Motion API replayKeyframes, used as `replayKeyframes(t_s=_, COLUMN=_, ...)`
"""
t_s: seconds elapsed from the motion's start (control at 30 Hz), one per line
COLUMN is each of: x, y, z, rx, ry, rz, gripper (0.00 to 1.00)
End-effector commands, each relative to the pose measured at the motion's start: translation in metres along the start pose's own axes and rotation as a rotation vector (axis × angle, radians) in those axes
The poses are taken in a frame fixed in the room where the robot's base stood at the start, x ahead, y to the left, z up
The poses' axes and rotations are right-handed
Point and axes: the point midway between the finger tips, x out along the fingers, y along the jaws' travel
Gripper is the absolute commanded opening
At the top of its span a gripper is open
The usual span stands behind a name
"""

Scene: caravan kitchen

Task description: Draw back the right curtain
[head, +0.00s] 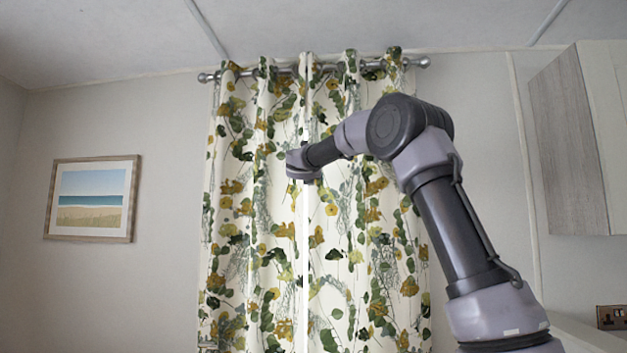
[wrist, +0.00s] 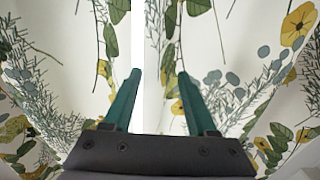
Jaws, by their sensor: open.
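The right curtain (head: 345,250) has a green and yellow leaf print and hangs from a metal rod (head: 285,70). The left curtain (head: 247,230) has the same print and hangs beside it, with a narrow bright gap between their inner edges. My arm reaches in from the right, and its end is in front of the curtains near this gap. In the wrist view my gripper (wrist: 158,88) is open, its two green fingers apart and pointing at the curtains. The right curtain (wrist: 240,60) is on the right there and the left curtain (wrist: 50,40) on the left. I cannot tell whether the fingers touch the cloth.
A framed beach picture (head: 92,198) hangs on the wall at left. A wall cabinet (head: 575,140) is at upper right, with a socket (head: 611,317) below it. Bare wall lies on both sides of the curtains.

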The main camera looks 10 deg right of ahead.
Motion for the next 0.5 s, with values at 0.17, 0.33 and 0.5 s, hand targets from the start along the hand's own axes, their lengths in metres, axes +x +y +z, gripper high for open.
replayKeyframes(t_s=0.17, x=0.0125, y=-0.0007, z=0.0, rx=0.0, ry=0.0, rz=-0.001, gripper=0.57)
replayKeyframes(t_s=0.33, x=0.0137, y=-0.0006, z=0.0001, rx=0.0, ry=0.0, rz=-0.001, gripper=0.57)
replayKeyframes(t_s=0.5, x=0.0134, y=-0.0005, z=0.0001, rx=0.0, ry=0.0, rz=-0.001, gripper=0.35)
